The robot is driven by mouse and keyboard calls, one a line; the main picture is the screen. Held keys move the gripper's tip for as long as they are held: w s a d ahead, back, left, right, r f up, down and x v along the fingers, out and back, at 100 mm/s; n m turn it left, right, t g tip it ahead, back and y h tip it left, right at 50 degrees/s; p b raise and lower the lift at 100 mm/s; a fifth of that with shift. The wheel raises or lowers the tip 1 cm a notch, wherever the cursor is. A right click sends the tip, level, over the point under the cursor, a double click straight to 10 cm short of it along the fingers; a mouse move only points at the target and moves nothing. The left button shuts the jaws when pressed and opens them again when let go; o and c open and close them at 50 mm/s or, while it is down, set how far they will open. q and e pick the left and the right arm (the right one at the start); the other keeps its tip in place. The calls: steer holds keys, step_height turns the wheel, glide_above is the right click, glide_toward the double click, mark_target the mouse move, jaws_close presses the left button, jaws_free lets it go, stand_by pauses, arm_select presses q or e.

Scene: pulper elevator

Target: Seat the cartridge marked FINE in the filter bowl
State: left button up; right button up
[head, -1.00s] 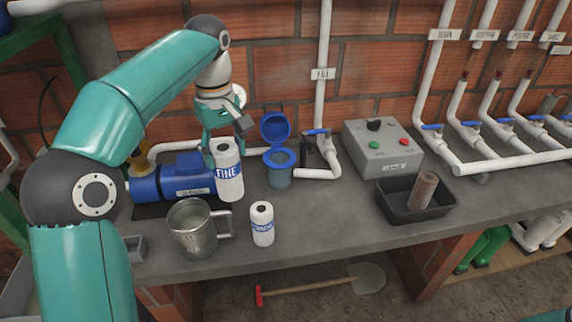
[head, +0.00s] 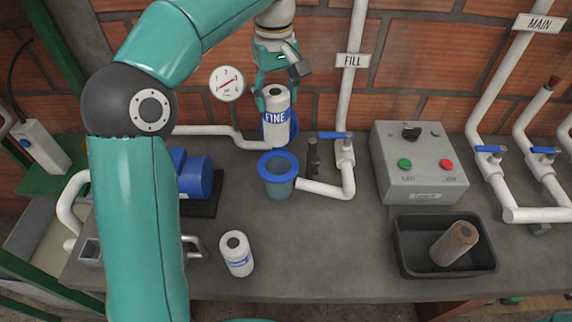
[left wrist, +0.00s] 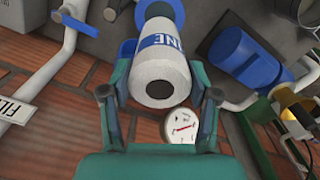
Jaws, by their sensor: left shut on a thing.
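The white cartridge with the blue FINE band (head: 277,114) is upright in the air, just above and behind the filter bowl (head: 279,178). My left gripper (head: 275,88) is shut on it near its top. In the left wrist view the cartridge (left wrist: 160,72) sits between the two fingers (left wrist: 160,95). The filter bowl has a blue rim and an open top. Its blue lid (head: 266,128) stands open behind it, partly hidden by the cartridge. A second white cartridge (head: 237,254) with a blue band stands on the bench; its label is too small to read. My right gripper is not in view.
A valve with a blue handle (head: 334,136) and a white pipe stand right of the bowl. A grey control box (head: 419,162) and a black tray (head: 413,262) with a brown cartridge (head: 455,243) are farther right. The bench between is clear.

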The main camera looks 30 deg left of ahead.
mark_target(277, 121)
arm_select(q)
step_height(277, 121, down, 19)
steer(key=shift+d+r+b, duration=0.1)
steer(key=shift+b, duration=0.25)
steer(key=o, duration=1.5)
steer(key=shift+o, duration=0.2)
steer(key=shift+s, duration=0.1)
step_height(277, 121, up, 12)
steer(key=shift+r, duration=0.1)
